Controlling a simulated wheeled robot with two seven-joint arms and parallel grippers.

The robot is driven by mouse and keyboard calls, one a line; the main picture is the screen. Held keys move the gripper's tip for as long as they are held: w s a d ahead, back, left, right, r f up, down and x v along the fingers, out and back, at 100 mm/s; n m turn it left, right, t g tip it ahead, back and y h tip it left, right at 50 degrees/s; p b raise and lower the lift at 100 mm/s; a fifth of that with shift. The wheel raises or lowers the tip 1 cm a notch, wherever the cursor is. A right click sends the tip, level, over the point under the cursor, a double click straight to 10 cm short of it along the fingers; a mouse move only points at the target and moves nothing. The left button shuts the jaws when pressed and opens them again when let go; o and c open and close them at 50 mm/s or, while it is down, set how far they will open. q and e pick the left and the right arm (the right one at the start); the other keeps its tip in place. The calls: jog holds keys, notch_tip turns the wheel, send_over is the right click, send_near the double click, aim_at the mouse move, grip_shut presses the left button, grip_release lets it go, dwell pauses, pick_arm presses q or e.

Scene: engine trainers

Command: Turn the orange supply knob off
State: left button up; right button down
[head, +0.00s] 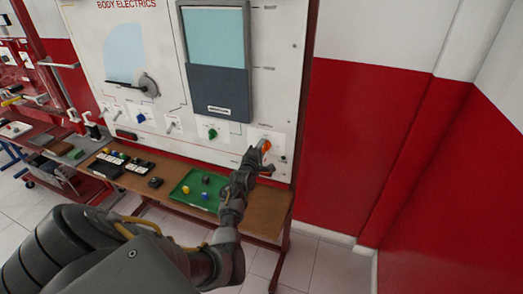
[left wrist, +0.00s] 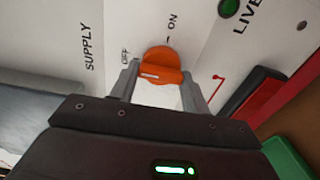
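The orange supply knob (head: 264,145) is at the lower right of the white body electrics panel. In the left wrist view the orange knob (left wrist: 160,65) sits between the SUPPLY, OFF and ON labels. A white mark lies on the left part of its handle, closer to OFF than to ON. My left gripper (head: 260,163) is at the panel just below the knob. In the wrist view the left gripper (left wrist: 160,72) has its fingers spread, one on each side of the knob. Whether they touch it is unclear. My right gripper is not in view.
A green knob (head: 212,133) and a blue knob (head: 140,118) are left on the panel (head: 279,60). A green tray (head: 181,193) with small knobs lies on the brown shelf below, close to my left arm. Red-and-white walls stand at the right.

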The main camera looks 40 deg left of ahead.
pick_arm(q)
jog(key=o, duration=0.4)
jog(key=shift+o, duration=0.2)
jog(key=b+v, duration=0.1)
jog(key=v, duration=0.9)
jog(key=shift+s+b, duration=0.35)
jog(key=shift+b, duration=0.05)
jog(key=shift+d, duration=0.15)
